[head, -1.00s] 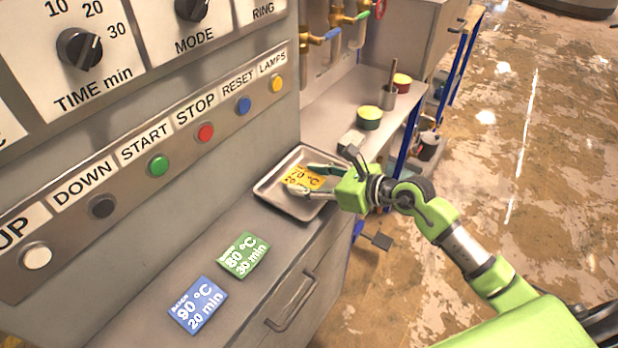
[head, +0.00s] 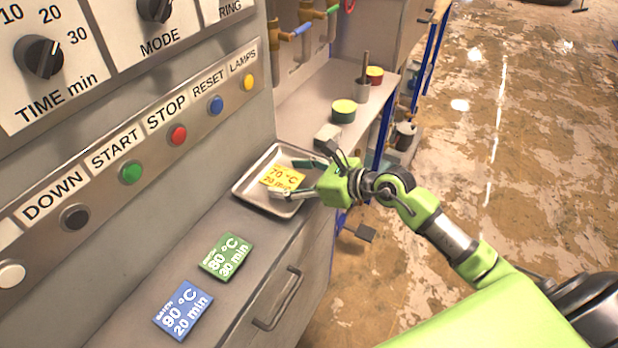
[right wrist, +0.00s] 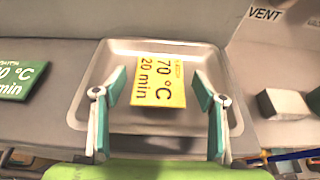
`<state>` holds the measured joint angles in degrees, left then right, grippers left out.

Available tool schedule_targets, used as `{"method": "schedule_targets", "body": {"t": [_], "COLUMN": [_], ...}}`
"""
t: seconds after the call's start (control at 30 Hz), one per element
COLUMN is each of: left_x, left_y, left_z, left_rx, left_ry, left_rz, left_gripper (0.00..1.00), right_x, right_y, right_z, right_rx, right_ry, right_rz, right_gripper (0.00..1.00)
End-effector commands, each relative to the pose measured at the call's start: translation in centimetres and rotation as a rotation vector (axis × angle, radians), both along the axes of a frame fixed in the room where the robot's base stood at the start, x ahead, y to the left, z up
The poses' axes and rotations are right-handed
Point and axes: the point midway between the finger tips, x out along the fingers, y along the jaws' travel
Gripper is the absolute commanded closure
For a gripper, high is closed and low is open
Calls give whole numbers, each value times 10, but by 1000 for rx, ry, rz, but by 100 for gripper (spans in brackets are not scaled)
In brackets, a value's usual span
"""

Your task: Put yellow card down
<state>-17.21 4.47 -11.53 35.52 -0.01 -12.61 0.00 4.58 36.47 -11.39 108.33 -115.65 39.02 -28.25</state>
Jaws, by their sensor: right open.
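The yellow card (head: 283,177), marked 70 °C 20 min, lies in the shallow metal tray (head: 246,190) on the counter. My right gripper (head: 300,178) is open at the tray's right side. In the right wrist view the yellow card (right wrist: 158,82) lies on the tray's floor, between and a little beyond the open fingertips (right wrist: 161,90). Neither finger touches it there. My left gripper is not in view.
A green card (head: 227,256) and a blue card (head: 184,309) lie on the counter (head: 175,262) left of the tray. A panel with several buttons rises behind. A small light block (head: 328,137) and pots (head: 343,111) stand beyond the tray.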

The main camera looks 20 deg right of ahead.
Motion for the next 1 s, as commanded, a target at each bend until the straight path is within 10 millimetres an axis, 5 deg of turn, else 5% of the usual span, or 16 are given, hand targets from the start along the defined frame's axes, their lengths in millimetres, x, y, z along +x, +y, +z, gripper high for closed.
{"method": "schedule_targets", "body": {"t": [0.5, 1.0], "left_x": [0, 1], "left_y": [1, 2], "left_z": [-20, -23], "left_rx": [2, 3], "left_ry": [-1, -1], "left_rz": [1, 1], "left_gripper": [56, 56], "right_x": [-71, -82], "right_y": [-55, -63], "right_z": [33, 42], "right_rx": [-3, 0], "right_ry": [4, 1], "right_rz": [0, 2], "right_gripper": [35, 35]}}
